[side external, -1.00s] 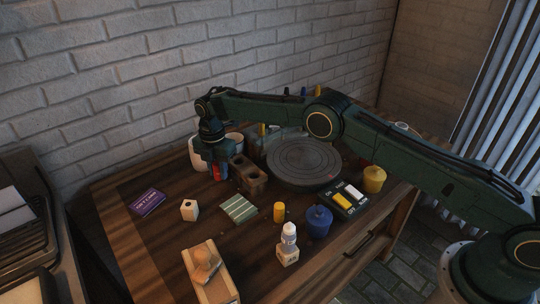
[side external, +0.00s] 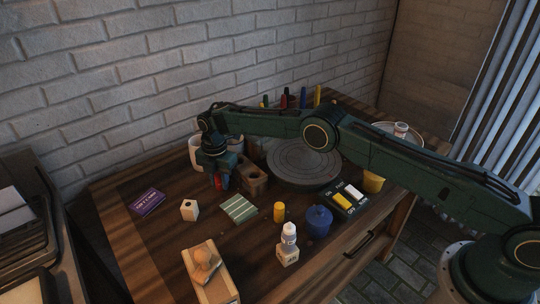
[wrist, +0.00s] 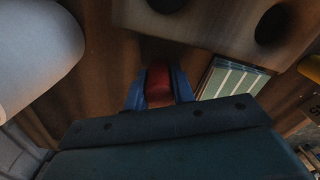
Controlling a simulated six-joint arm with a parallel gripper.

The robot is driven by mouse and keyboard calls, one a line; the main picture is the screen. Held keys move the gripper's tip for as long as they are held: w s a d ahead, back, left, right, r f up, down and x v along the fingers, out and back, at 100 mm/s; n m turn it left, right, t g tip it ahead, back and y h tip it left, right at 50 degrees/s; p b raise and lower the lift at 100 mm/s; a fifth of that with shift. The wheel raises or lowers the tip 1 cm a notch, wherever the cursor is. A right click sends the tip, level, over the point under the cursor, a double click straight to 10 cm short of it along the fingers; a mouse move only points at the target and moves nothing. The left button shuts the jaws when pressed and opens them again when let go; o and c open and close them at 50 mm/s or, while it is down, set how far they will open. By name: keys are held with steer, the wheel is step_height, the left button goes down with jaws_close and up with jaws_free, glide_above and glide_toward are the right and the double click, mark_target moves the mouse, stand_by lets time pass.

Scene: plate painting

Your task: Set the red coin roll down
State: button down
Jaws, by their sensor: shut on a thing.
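The red coin roll (side external: 217,182) is held between the blue fingers of my gripper (side external: 220,184), low over the left-middle of the wooden table. In the wrist view the red roll (wrist: 158,84) fills the gap between the two blue fingertips, with one finger on each side. My gripper is shut on it. The roll's lower end is close to the wood in the side view, but I cannot tell whether it touches. Most of the roll is hidden by the fingers.
A wooden block with holes (side external: 252,182) stands just right of my gripper. White cups (side external: 195,152) stand behind.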

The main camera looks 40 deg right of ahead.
steer(key=shift+f, duration=0.1)
steer(key=c, duration=1.2)
jaws_free()
steer(key=shift+o, duration=0.2)
step_height(320, 180, up, 12)
steer(key=shift+r, duration=0.1)
